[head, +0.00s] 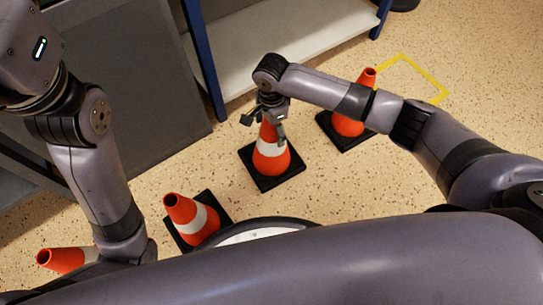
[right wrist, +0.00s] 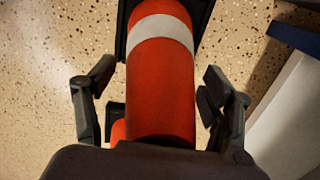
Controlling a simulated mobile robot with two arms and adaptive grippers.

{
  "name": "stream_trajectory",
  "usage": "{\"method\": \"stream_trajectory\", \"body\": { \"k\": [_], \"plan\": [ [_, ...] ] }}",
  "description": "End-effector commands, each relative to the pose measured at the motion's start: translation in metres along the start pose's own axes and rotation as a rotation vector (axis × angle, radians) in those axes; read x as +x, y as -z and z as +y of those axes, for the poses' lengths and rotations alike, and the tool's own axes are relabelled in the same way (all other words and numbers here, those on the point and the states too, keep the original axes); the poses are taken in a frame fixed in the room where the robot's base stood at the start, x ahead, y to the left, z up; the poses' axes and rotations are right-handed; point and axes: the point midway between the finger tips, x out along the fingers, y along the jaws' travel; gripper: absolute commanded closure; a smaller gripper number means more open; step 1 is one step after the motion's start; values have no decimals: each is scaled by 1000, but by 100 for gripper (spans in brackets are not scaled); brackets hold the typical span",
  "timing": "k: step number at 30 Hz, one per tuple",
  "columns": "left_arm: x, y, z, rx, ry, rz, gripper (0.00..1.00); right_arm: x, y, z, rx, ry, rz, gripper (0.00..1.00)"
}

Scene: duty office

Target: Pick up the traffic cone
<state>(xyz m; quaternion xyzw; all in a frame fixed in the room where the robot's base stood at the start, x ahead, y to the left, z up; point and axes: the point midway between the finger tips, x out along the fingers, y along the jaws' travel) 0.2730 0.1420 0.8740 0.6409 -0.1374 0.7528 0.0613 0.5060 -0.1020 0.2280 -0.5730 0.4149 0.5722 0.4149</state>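An orange traffic cone with a white band and black square base (head: 270,158) stands upright on the floor. My right gripper (head: 266,128) is over its top, with fingers on either side. In the right wrist view the cone (right wrist: 161,85) lies between the spread fingers of the gripper (right wrist: 158,72), with gaps visible on both sides. The cone's tip is hidden behind the gripper. My left arm hangs at the left of the head view; its gripper does not show.
More cones stand nearby: one behind right (head: 348,124), one in front left (head: 195,218), and one partly hidden at lower left (head: 62,260). A shelf with blue posts (head: 270,55) and a grey panel (head: 130,80) stand behind. A yellow floor outline (head: 425,78) encloses bare floor.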

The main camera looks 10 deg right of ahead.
Motion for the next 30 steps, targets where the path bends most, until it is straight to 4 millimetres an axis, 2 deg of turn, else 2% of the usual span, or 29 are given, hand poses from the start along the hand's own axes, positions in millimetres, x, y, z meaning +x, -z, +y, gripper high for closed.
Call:
{"method": "stream_trajectory", "body": {
  "k": [2,30],
  "plan": [
    [0,0,0,0,0,0,60,0,0,0,0,0,0,33],
    [0,0,0,-1,0,0,60,0,0,1,0,-2,0,95]
  ]
}}
